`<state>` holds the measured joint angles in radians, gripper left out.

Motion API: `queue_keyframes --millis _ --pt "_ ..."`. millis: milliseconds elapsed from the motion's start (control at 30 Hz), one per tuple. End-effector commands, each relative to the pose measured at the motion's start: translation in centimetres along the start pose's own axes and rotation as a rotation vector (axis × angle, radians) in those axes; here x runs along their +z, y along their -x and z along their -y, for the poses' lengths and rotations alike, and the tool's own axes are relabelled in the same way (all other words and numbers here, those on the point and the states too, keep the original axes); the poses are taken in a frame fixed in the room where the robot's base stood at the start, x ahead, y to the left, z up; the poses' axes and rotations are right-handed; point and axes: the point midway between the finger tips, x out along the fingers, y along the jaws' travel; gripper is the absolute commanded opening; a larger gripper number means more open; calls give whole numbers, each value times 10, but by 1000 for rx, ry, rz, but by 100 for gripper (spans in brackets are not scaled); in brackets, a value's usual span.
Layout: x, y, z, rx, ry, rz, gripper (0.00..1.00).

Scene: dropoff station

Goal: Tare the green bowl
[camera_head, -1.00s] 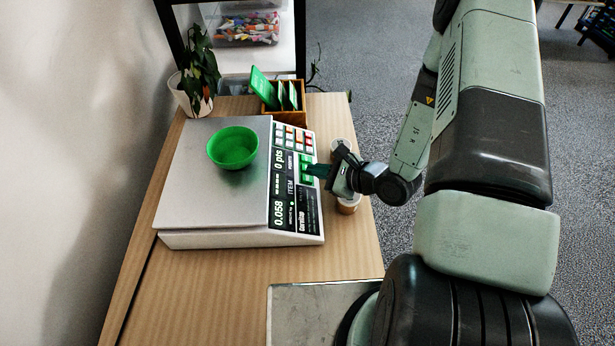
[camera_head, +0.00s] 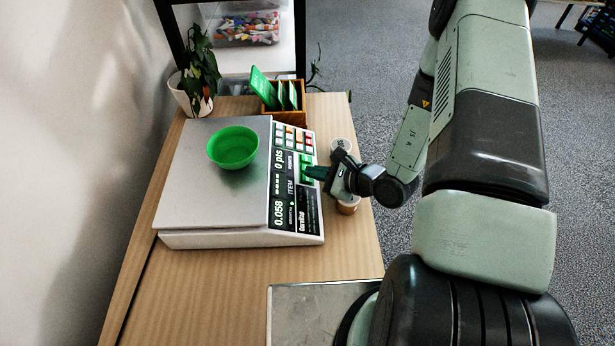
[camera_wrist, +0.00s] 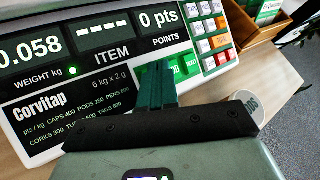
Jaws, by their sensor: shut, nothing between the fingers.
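The green bowl (camera_head: 233,147) sits upright on the metal platform of the weighing scale (camera_head: 200,200). The scale's panel (camera_head: 296,180) faces right and reads 0.058 kg and 0 pts, with the item display showing dashes. My gripper (camera_head: 312,172) is shut and empty, with its green fingertips at the panel's green keys. In the wrist view the shut fingers (camera_wrist: 155,80) are over the green keys (camera_wrist: 185,66), partly hiding them. I cannot tell whether they touch a key. The small grey, orange and red keys (camera_wrist: 210,28) lie beyond. The bowl is out of the wrist view.
A wooden box of green cards (camera_head: 283,105) and a potted plant (camera_head: 195,80) stand behind.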

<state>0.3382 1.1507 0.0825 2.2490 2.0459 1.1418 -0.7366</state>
Motion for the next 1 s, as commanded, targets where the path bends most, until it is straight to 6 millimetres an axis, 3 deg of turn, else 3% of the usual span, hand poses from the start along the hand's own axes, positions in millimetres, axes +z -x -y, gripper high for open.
queue_keyframes --millis 1000 --pt "-4 -5 -4 0 0 0 0"
